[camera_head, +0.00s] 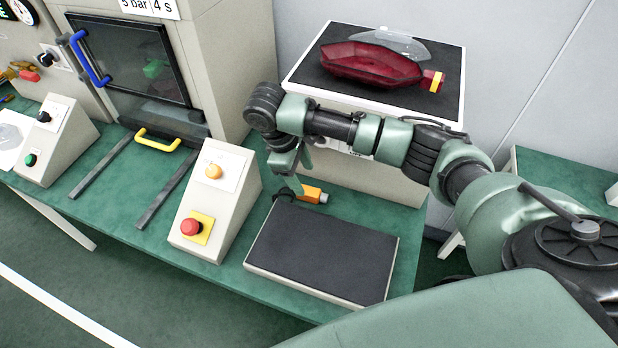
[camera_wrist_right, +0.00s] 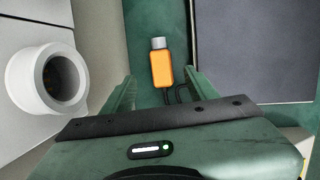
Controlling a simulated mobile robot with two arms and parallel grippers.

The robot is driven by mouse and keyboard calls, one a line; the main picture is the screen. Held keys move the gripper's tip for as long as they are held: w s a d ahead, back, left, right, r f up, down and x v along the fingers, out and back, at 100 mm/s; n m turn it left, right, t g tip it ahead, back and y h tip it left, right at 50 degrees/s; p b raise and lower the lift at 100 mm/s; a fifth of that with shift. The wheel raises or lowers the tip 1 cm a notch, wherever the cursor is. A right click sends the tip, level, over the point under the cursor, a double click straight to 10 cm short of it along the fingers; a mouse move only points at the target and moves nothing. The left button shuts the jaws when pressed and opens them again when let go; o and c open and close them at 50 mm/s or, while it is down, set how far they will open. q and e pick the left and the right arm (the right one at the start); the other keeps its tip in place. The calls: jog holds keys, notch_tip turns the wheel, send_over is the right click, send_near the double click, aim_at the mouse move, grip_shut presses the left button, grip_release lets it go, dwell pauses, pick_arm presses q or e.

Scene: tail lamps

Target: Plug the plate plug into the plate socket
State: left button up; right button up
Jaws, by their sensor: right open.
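The plate plug (camera_head: 312,195) is an orange block with a grey metal tip, lying on the green bench behind the dark plate (camera_head: 322,250). In the right wrist view the plug (camera_wrist_right: 161,68) points away from my gripper, with its dark cable bending toward the plate (camera_wrist_right: 255,50). My right gripper (camera_head: 290,182) is open and empty, beside the plug in the head view. In the wrist view its fingers (camera_wrist_right: 158,84) stand apart on either side of the plug's rear. A white round fitting with a dark hole (camera_wrist_right: 75,95) shows at left; I cannot tell if it is the plate socket.
A control box with a red button (camera_head: 190,227) and amber lamp stands left of the plate. A raised box with a dark top (camera_head: 310,70) holds a red lamp and clear cover behind my arm. A machine with a window (camera_head: 130,60) stands at far left.

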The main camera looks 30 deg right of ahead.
aim_at(312, 192)
jog(key=x, duration=0.3)
jog(key=shift+s+r, duration=0.1)
jog(key=shift+s, duration=0.25)
jog(key=p+x, duration=0.1)
jog(key=x, duration=0.3)
jog(key=shift+w+d, duration=0.1)
jog(key=shift+w, duration=0.05)
jog(key=c, duration=1.2)
pick_arm(q)
jog(key=shift+s+a+r, duration=0.15)
jog(key=shift+s+r, duration=0.05)
jog(key=shift+s, duration=0.35)
jog(key=shift+s+a+r, duration=0.1)
jog(key=shift+s+r, duration=0.1)
jog(key=shift+s, duration=0.35)
pick_arm(e)
grip_shut()
